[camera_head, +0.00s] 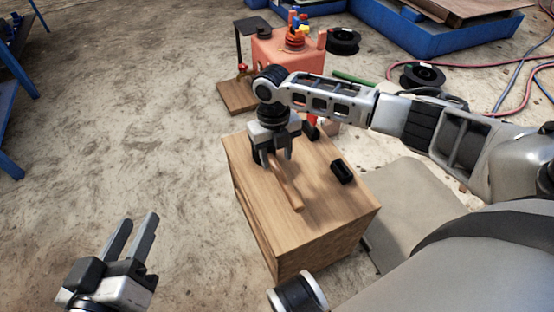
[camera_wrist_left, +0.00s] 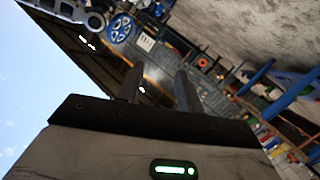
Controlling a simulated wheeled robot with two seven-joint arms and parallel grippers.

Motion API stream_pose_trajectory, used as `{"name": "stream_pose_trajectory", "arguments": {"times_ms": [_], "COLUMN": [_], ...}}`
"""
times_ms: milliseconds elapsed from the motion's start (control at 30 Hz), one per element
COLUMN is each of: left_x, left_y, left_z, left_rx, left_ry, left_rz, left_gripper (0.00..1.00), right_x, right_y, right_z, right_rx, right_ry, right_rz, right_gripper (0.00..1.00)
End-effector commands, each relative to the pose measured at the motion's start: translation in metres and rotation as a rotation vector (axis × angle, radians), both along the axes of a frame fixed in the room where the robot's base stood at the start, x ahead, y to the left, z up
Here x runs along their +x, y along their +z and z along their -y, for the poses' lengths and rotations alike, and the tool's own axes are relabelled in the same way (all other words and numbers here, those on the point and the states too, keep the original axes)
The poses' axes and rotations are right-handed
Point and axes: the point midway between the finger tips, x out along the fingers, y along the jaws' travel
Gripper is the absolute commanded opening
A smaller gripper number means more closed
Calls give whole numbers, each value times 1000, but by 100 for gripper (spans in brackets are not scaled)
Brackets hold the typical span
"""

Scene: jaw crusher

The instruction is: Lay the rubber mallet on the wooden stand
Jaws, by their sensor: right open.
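The wooden stand (camera_head: 325,205) is a box-shaped block in the middle of the head view. A light wooden handle (camera_head: 287,187), apparently the rubber mallet's, lies along its top, with one end near the front edge. The mallet's head cannot be made out behind my right gripper. My right gripper (camera_head: 273,163) points down over the stand's top at the handle's far end, fingers open around or beside it; contact cannot be told. My left gripper (camera_head: 138,236) is open and empty, low at the left over the floor; its parted fingers also show in the left wrist view (camera_wrist_left: 158,88).
A small black block (camera_head: 341,171) sits on the stand's right side. Behind are an orange-red machine (camera_head: 290,52), black spools (camera_head: 422,75), a blue tray (camera_head: 440,38) and hoses. A beige panel (camera_head: 412,205) lies right of the stand.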

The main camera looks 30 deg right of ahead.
Motion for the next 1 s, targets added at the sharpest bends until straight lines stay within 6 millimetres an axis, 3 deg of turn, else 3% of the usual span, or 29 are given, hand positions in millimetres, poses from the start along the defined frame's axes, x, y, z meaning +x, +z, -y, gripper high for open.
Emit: {"name": "stream_pose_trajectory", "arguments": {"times_ms": [33,200,400,1000], "left_x": [-1,-2,-3,-3], "left_y": [2,-1,-5,-7], "left_z": [-1,-6,-9,-10], "left_rx": [30,107,160,173], "left_ry": [0,5,8,8], "left_rz": [-10,-17,-24,-23], "left_gripper": [36,36,36,36], "right_x": [2,6,7,8], "right_y": [19,53,75,79], "right_z": [0,1,1,1], "right_rx": [0,1,0,0], "right_ry": [0,-2,-2,-2], "right_rz": [2,2,0,-1], "right_gripper": [44,44,44,44]}}
